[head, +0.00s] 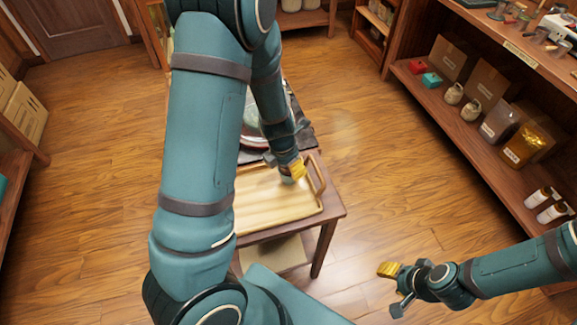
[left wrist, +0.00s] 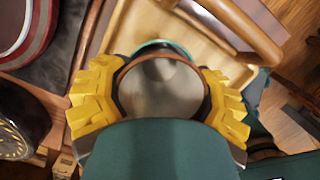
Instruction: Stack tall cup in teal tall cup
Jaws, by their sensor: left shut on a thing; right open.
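My left gripper (head: 293,170) is low over the right part of the wooden tray (head: 275,219). In the left wrist view its yellow fingers (left wrist: 160,95) are shut on a tall cup (left wrist: 160,82) with a brown rim and grey inside, seen from above. A teal rim (left wrist: 155,46), likely the teal tall cup, shows just beyond the held cup's far edge. The rest of it is hidden, so I cannot tell whether one cup is inside the other. In the head view the cups are mostly hidden by my gripper. My right gripper (head: 393,286) is open and empty, over the floor.
The tray has a raised handle (head: 316,176) on its right and sits on a small wooden table (head: 332,208). A round red-and-white rimmed thing (left wrist: 22,38) is beside it on a dark mat. A shelf (head: 475,135) with goods stands at right. Open floor lies between.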

